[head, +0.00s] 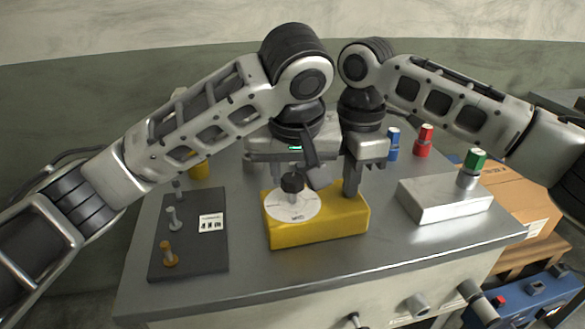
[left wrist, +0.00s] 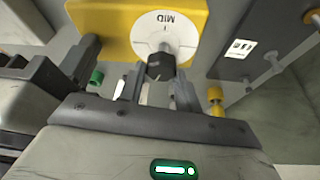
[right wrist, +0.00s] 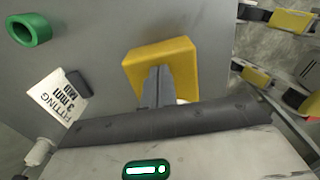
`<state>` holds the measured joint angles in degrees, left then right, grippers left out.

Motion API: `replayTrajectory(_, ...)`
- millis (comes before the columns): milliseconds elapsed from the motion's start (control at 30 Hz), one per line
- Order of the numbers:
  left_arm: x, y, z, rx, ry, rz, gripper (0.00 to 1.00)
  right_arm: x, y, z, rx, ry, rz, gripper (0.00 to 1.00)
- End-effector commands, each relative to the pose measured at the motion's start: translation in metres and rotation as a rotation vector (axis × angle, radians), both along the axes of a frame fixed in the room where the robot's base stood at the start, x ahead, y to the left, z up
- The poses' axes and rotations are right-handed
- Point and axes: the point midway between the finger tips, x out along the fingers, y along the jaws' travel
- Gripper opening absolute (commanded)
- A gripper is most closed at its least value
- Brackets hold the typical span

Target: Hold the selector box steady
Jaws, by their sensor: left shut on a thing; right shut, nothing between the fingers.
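The yellow selector box (head: 335,226) sits on the metal table, with a white dial (head: 300,209) and a black knob (head: 292,183) on top. My left gripper (head: 308,178) is shut on the knob from behind. In the left wrist view the knob (left wrist: 160,68) is between its fingers, and the dial (left wrist: 168,28) shows "MID". My right gripper (head: 352,190) is shut and empty, its fingers pointing down at the box's back right corner. In the right wrist view the fingertips overlap the yellow box (right wrist: 172,52); I cannot tell whether they touch it.
A dark plate (head: 190,258) with pegs and a label stands at left. A silver block (head: 440,203) with a green-topped fitting (head: 472,165) stands at right. Blue (head: 393,143) and red (head: 424,140) fittings are behind. The table front is clear.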

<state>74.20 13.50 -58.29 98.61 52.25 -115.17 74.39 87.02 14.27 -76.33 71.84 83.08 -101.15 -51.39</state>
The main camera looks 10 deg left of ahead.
Motion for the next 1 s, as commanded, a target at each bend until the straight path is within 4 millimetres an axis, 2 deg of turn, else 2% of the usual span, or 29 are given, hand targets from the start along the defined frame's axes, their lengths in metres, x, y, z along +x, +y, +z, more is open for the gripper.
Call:
replayTrajectory(33, 0.0, 0.0, 0.001, 0.0, -0.003, -0.001, 0.11, 0.0, -0.002, -0.007, -0.008, 0.007, -0.006, 0.0)
replayTrajectory(167, 0.0, 0.0, 0.001, 0.0, -0.003, -0.001, 0.11, 0.0, -0.002, -0.007, -0.008, 0.007, -0.006, 0.0)
replayTrajectory(200, 0.0, 0.0, 0.001, 0.0, -0.003, -0.001, 0.44, 0.0, -0.002, -0.007, -0.008, 0.007, -0.006, 0.0)
replayTrajectory(233, 0.0, 0.0, 0.001, 0.0, -0.003, -0.001, 0.53, 0.0, -0.002, -0.007, -0.008, 0.007, -0.006, 0.0)
replayTrajectory(267, 0.0, 0.0, 0.001, 0.0, -0.003, -0.001, 0.55, 0.0, -0.002, -0.007, -0.008, 0.007, -0.006, 0.0)
replayTrajectory(500, 0.0, 0.0, 0.0, 0.0, -0.002, -0.001, 0.55, 0.0, -0.002, -0.007, -0.009, 0.008, -0.005, 0.0)
replayTrajectory(633, -0.002, 0.0, 0.006, 0.001, -0.004, -0.003, 0.55, 0.0, -0.002, -0.007, -0.009, 0.009, -0.005, 0.0)
replayTrajectory(767, -0.008, 0.0, 0.024, 0.002, -0.009, -0.002, 0.55, -0.001, -0.002, -0.007, -0.009, 0.009, -0.004, 0.0)
replayTrajectory(1000, -0.03, -0.003, 0.073, 0.001, -0.011, -0.001, 0.55, -0.001, -0.002, -0.007, -0.009, 0.009, -0.004, 0.0)
